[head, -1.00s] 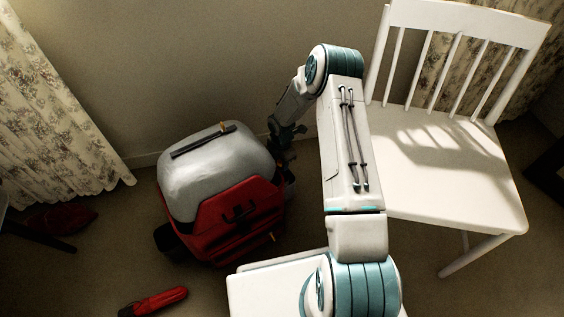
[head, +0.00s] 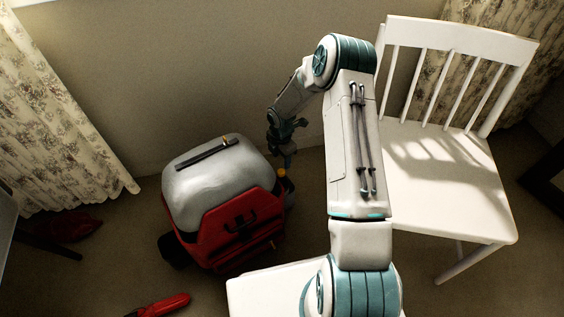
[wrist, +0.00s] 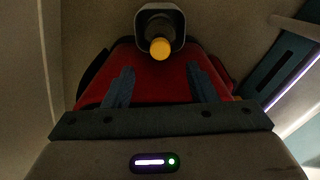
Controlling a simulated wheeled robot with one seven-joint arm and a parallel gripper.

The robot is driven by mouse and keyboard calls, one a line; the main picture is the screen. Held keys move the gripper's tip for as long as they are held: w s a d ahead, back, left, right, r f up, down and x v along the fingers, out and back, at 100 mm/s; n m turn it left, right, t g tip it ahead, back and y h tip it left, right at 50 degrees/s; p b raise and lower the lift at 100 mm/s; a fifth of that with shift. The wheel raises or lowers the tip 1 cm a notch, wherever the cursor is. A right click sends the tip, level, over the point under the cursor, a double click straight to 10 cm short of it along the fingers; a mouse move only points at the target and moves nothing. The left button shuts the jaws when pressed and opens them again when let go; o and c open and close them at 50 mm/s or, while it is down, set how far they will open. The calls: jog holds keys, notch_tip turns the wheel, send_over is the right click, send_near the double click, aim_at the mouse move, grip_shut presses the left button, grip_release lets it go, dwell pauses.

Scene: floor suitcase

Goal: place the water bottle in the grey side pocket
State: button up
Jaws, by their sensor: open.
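The water bottle's yellow cap (head: 281,172) shows at the right side of the red and grey bag (head: 215,185) in the head view. In the wrist view the bottle (wrist: 160,48) stands inside the squarish grey rim of the side pocket (wrist: 139,22), cap towards me; its lower body is hidden. My gripper (head: 288,158) is above the bottle in the head view, pointing down. In the wrist view my gripper (wrist: 158,85) has its two fingers wide apart over the red bag, with nothing between them, apart from the cap.
A white chair (head: 440,180) stands to the right of my arm. A patterned curtain (head: 60,120) and the wall (head: 200,70) are behind the bag. A red object (head: 163,306) lies on the floor in front, and a dark red one (head: 75,228) at left.

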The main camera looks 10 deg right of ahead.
jog(key=s+d+r+m+h, duration=0.1)
jog(key=s+r+m, duration=0.4)
jog(key=r, duration=0.7)
jog(key=s+r+m+h, duration=0.1)
jog(key=s+r+m, duration=0.5)
jog(key=r, duration=0.6)
jog(key=s+r+m+y, duration=0.1)
jog(key=s+r+m, duration=0.4)
jog(key=s, duration=0.4)
jog(key=s+a+r+m+t+y, duration=0.1)
jog(key=s+r+m, duration=0.4)
jog(key=s, duration=0.4)
jog(key=shift+s+m+p, duration=0.25)
jog(key=shift+m+p, duration=0.1)
jog(key=shift+m, duration=0.55)
jog(key=shift+a+r, duration=0.1)
